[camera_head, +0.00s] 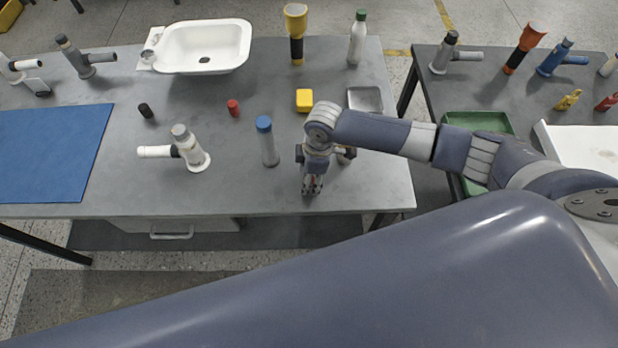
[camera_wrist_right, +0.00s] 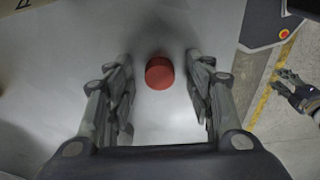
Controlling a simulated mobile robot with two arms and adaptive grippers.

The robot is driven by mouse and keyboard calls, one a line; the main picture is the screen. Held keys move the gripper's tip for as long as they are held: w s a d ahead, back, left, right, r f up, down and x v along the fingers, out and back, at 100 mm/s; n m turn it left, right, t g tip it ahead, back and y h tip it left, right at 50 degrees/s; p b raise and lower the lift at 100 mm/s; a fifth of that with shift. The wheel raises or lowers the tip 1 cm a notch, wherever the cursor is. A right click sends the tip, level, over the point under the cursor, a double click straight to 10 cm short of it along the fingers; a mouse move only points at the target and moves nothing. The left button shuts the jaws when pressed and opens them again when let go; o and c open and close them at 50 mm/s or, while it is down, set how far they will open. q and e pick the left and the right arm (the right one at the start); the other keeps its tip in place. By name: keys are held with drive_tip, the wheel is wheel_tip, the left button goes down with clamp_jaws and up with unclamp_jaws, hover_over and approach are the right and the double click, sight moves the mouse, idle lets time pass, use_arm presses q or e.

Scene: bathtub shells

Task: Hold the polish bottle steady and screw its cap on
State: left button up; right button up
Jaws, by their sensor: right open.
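My right gripper (camera_head: 312,188) points down over the front of the grey table, right of a grey bottle with a blue top (camera_head: 267,142). In the right wrist view its two fingers (camera_wrist_right: 160,95) are spread apart, with a round red-topped piece (camera_wrist_right: 159,72) between and beyond them, apart from both. Whether this is a cap or a bottle top I cannot tell. A small red cap-like cylinder (camera_head: 233,107) and a black one (camera_head: 146,110) lie farther left. No label shows which is the polish bottle. What seems to be my left gripper (camera_wrist_right: 300,92) shows beyond the table edge.
A white basin (camera_head: 205,48), a yellow-black torch (camera_head: 296,35) and a green-capped bottle (camera_head: 357,40) stand at the back. A yellow block (camera_head: 304,100), a grey tray (camera_head: 366,99) and a white fitting (camera_head: 190,150) are nearby. A blue mat (camera_head: 45,150) lies left.

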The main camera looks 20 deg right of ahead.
drive_tip(key=c, duration=0.8)
use_arm(q)
drive_tip(key=shift+f, duration=0.1)
use_arm(e)
drive_tip(key=shift+r, duration=0.1)
drive_tip(key=shift+r, duration=0.45)
drive_tip(key=shift+s+a+r+b, duration=0.25)
drive_tip(key=shift+r+b, duration=0.2)
drive_tip(key=shift+r, duration=0.15)
drive_tip(key=shift+s+a+r+b, duration=0.1)
drive_tip(key=shift+a+r+b, duration=0.1)
drive_tip(key=shift+r+b, duration=0.3)
use_arm(q)
drive_tip(key=shift+f+b, duration=1.4)
drive_tip(key=shift+f, duration=0.9)
use_arm(e)
drive_tip(key=s+a+r, duration=0.1)
drive_tip(key=s+a, duration=0.9)
drive_tip(key=shift+s+a+r, duration=0.25)
drive_tip(key=shift+r, duration=0.15)
use_arm(q)
drive_tip(key=shift+o, duration=0.6)
